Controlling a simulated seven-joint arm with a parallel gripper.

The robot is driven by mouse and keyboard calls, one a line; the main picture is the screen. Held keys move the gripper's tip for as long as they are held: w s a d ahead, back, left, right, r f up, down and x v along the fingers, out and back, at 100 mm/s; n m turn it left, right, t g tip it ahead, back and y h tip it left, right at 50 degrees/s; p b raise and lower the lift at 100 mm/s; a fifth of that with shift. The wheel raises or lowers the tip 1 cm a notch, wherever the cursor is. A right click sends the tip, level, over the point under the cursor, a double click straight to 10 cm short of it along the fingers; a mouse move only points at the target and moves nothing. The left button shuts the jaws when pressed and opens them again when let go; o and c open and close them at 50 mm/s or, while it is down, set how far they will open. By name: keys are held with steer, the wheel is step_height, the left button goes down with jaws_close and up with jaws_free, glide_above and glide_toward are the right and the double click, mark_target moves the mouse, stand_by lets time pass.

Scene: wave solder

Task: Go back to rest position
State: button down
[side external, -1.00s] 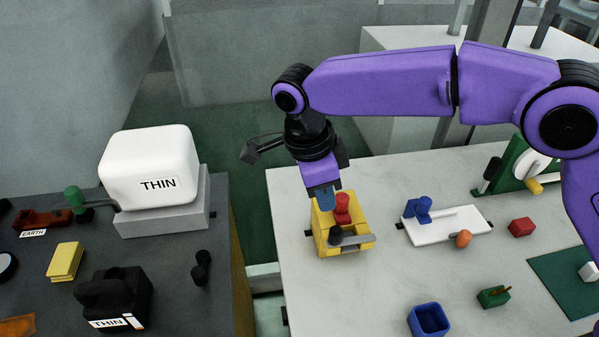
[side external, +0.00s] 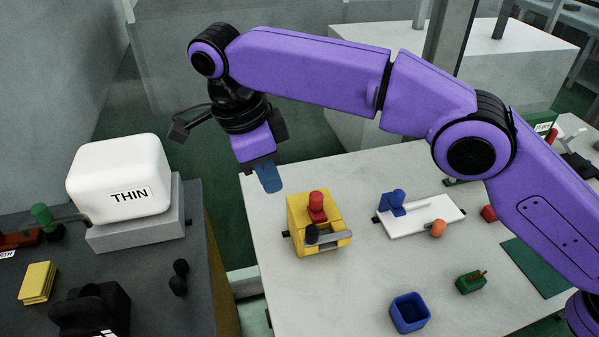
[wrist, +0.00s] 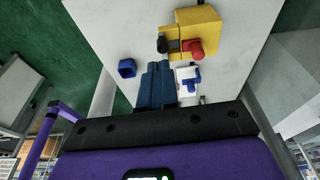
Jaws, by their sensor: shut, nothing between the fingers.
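My gripper (side external: 268,178) has blue fingers. They are shut together with nothing between them. It hangs in the air above the left edge of the white table (side external: 275,285), up and to the left of the yellow fixture (side external: 298,222) and apart from it. The fixture carries a red knob (side external: 317,207) and a black knob with a grey bar (side external: 313,234). In the wrist view the shut blue fingers (wrist: 155,85) point toward the table, with the yellow fixture (wrist: 200,25) beyond them to the upper right.
A white plate (side external: 440,226) with blue and orange parts lies right of the fixture. A blue open box (side external: 409,313) and a green block (side external: 471,282) are nearer. A white THIN machine (side external: 120,178) stands on the dark bench at left. A gap separates the two tables.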

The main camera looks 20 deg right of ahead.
steer(key=s+d+r+n+y, duration=0.1)
steer(key=s+d+n, duration=0.2)
steer(key=d+n, duration=0.5)
steer(key=s+d+r+n, duration=0.2)
steer(key=s+d+n, duration=0.1)
steer(key=d+n, duration=0.45)
steer(key=s+d+f+n+y, duration=0.1)
steer(key=s+d+f+n, duration=0.2)
steer(key=s+d+n, duration=0.4)
steer(key=s+d+f+n+y, duration=0.1)
steer(key=s+d+f+n, duration=0.3)
steer(key=d, duration=1.4)
steer(key=s+n, duration=0.4)
steer(key=s, duration=0.3)
steer(key=shift+s+d+f, duration=0.15)
steer(key=shift+d, duration=0.2)
